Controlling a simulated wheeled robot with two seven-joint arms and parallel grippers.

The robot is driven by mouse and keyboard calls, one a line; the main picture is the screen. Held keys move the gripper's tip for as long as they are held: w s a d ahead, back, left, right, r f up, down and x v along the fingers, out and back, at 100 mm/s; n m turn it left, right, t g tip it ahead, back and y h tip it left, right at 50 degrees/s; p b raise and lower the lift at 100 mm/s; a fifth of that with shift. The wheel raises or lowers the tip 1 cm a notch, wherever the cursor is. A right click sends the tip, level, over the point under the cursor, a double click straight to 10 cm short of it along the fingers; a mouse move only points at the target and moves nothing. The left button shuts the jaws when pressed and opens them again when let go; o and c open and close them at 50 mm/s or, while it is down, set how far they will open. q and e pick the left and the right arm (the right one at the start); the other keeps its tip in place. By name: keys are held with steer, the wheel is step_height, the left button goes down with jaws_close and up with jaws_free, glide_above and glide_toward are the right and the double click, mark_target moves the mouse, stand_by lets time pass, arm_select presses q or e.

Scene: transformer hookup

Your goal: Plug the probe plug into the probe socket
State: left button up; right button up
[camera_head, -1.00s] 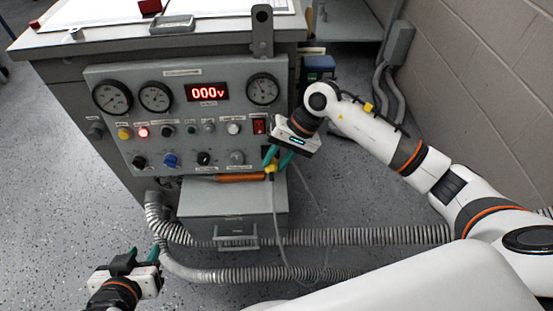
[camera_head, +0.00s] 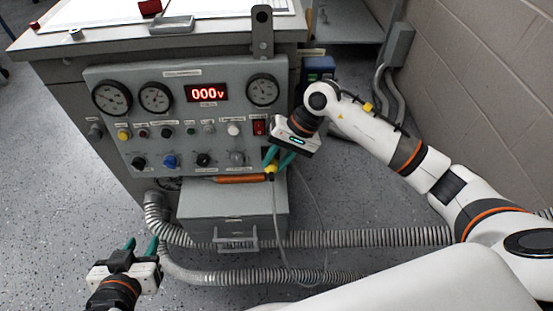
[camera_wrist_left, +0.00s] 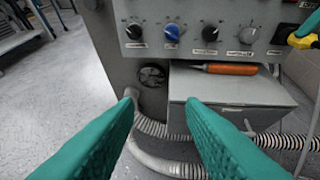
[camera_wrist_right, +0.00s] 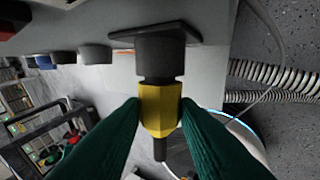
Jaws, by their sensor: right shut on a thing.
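The yellow probe plug (camera_wrist_right: 159,110) is between the green fingers of my right gripper (camera_wrist_right: 160,115), which is shut on it. It also shows in the head view (camera_head: 271,169), low at the panel's right side. In the right wrist view the plug lines up with the black, flanged probe socket (camera_wrist_right: 160,52) on the panel. A narrow dark neck lies between the yellow body and the socket; they look joined, but I cannot tell how deep the plug sits. My left gripper (camera_head: 141,244) is open and empty, low at the left, apart from the panel.
The grey control panel (camera_head: 217,117) carries gauges, knobs and a display reading 000v. An orange-handled tool (camera_wrist_left: 230,69) lies on the grey drawer box (camera_wrist_left: 240,90) below. Ribbed conduits (camera_head: 370,237) run along the floor. A thin cable (camera_head: 277,225) hangs from the plug.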

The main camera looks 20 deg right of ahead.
steer(key=o, duration=1)
steer(key=shift+w, duration=0.1)
steer(key=shift+s+a+r, duration=0.15)
steer(key=shift+s, duration=0.55)
steer(key=shift+s+a+r, duration=0.1)
steer(key=shift+s+a, duration=0.05)
steer(key=shift+s, duration=0.5)
arm_select(q)
steer(key=shift+s+a+f+g+p, duration=0.3)
steer(key=shift+s+a+f+g, duration=0.05)
steer(key=shift+s+f+g, duration=0.45)
arm_select(e)
steer(key=shift+s+a+r, duration=0.1)
steer(key=shift+s+a, duration=0.1)
steer(key=shift+s, duration=0.35)
steer(key=shift+s+a+r, duration=0.1)
steer(key=shift+s+a, duration=0.05)
steer(key=shift+s, duration=0.35)
arm_select(q)
steer(key=s+a+f+g+y+p, duration=0.1)
steer(key=s+a+f+g, duration=0.1)
steer(key=s, duration=0.4)
steer(key=shift+s+f+g+y+p, duration=0.15)
steer(key=shift+f+g+y+p, duration=0.25)
steer(key=shift+g, duration=0.7)
arm_select(e)
steer(key=v, duration=1.2)
arm_select(q)
steer(key=shift+a, duration=0.1)
